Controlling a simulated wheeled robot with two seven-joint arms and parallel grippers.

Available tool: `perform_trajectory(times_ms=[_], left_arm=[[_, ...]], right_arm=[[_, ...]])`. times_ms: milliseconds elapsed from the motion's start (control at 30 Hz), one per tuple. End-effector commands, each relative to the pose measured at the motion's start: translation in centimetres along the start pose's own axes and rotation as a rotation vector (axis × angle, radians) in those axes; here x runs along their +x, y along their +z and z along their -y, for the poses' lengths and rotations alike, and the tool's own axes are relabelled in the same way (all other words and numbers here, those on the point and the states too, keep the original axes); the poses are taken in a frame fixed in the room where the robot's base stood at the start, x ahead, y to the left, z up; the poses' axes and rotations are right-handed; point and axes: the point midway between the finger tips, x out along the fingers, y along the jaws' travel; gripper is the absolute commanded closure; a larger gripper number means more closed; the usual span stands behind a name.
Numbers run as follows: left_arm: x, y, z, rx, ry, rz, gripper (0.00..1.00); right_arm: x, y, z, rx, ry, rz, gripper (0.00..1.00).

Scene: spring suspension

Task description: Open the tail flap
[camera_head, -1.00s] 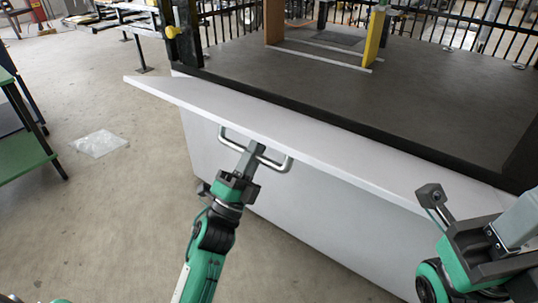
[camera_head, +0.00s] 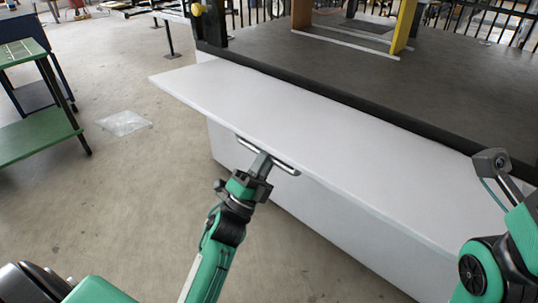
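The tail flap (camera_head: 290,112) is a long white panel along the near edge of the dark truck bed. It slopes outward, with its broad upper face showing. A metal bar handle (camera_head: 287,169) sits at the flap's outer edge, partly hidden under it. My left gripper (camera_head: 261,163) is at the handle's middle, its fingers shut around the bar.
The dark bed floor (camera_head: 450,85) lies behind the flap, with orange and yellow posts (camera_head: 404,27) on it. A green-shelved cart (camera_head: 35,134) stands at the left. A clear plastic sheet (camera_head: 124,123) lies on the floor. The concrete floor left of the flap is otherwise open.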

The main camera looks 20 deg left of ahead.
Motion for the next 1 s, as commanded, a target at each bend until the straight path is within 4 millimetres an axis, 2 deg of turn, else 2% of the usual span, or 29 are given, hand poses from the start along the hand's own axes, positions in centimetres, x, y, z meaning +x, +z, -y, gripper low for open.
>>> perform_trajectory(times_ms=[167,200,267,667,867,1000], left_arm=[[0.1,0.0,0.2,0.0,-0.004,-0.001,1.0],[0.1,0.0,0.2,0.0,-0.004,-0.001,0.76],[0.1,0.0,0.2,0.0,-0.004,-0.001,0.65],[-0.4,0.0,0.2,0.0,-0.002,0.0,0.65],[-3.1,0.0,0.2,-0.001,0.002,0.003,0.65],[-6.1,0.0,0.1,-0.002,0.005,0.004,0.65]], right_arm=[[0.0,0.0,0.0,0.0,0.0,0.0,0.64],[0.0,0.0,0.0,0.0,0.0,0.0,0.64],[0.0,0.0,0.0,0.0,0.0,0.0,0.64],[0.2,0.0,0.0,0.0,0.0,-0.001,0.64],[0.4,0.1,0.0,0.0,0.001,0.001,0.64],[0.2,0.2,0.1,0.001,-0.001,0.01,0.64]])
